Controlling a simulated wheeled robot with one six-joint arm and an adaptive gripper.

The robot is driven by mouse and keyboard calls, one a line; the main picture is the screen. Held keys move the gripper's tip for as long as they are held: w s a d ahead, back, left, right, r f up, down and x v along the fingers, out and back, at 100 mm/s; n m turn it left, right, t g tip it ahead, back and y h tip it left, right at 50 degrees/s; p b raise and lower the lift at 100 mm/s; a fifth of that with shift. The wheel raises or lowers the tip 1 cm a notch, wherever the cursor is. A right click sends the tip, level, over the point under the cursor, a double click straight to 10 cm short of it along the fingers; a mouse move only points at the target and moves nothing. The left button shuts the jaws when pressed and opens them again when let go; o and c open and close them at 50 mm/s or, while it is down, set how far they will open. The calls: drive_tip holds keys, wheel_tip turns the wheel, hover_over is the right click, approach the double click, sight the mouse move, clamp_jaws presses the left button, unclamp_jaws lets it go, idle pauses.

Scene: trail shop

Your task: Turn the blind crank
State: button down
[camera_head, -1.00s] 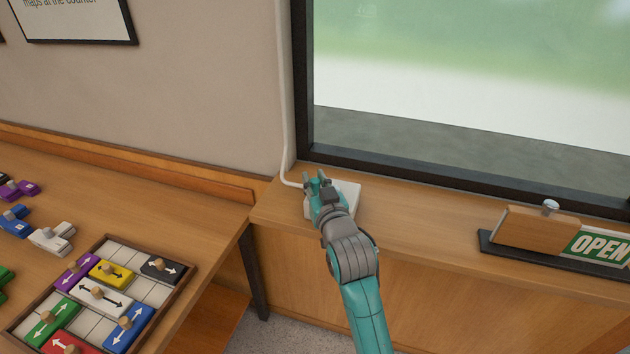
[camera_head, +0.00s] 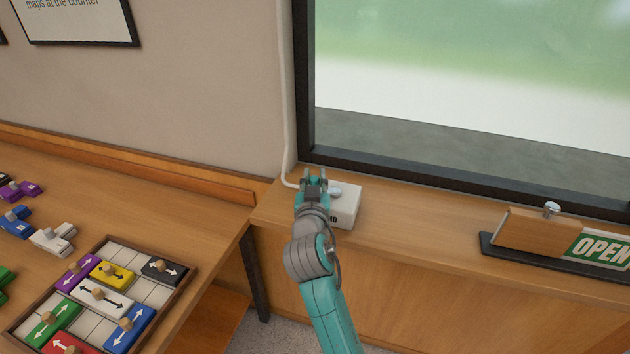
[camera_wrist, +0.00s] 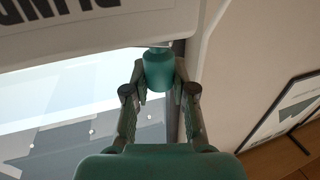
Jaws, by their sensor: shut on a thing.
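The blind crank's white box (camera_head: 346,207) sits on the wooden window ledge, with dark lettering partly hidden by my arm. A small grey metal part (camera_head: 335,190) shows on its top. In the wrist view the box (camera_wrist: 130,25) fills the upper left, its lettering upside down. My gripper (camera_head: 314,176) is over the box's left side. It is shut on a teal crank knob (camera_wrist: 158,70), which stands between the two fingertips in the wrist view. The crank arm under the knob is mostly hidden.
A white conduit (camera_head: 286,120) runs up the wall beside the dark window frame (camera_head: 400,176). An OPEN sign on a wooden block (camera_head: 540,232) stands on the ledge at right. A sliding-block tray (camera_head: 185,264) and loose pieces lie on the left table.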

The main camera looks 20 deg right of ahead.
drive_tip(key=m+g+h, duration=0.1)
drive_tip(key=w+m+g+h, duration=0.1)
drive_tip(key=h, duration=0.1)
drive_tip(key=m+h, duration=0.1)
drive_tip(key=shift+w+d+m+g+h, duration=0.2)
drive_tip(key=shift+w+m+g+h, duration=0.15)
drive_tip(key=shift+m+g+h, duration=0.05)
drive_tip(key=shift+w+d+m+g+h, duration=0.15)
drive_tip(key=shift+d+m+g+h, duration=0.05)
drive_tip(key=shift+m+g+h, duration=0.4)
drive_tip(key=shift+w+d+m+g+h, duration=0.2)
drive_tip(key=shift+m+g+h, duration=0.25)
drive_tip(key=shift+g+h, duration=0.2)
drive_tip(key=shift+w+d+m+g+h, duration=0.15)
drive_tip(key=shift+m+g+h, duration=0.4)
drive_tip(key=shift+g+h, duration=0.1)
drive_tip(key=c, duration=0.9)
unclamp_jaws()
drive_tip(key=v, duration=1.2)
drive_tip(key=shift+w, duration=0.1)
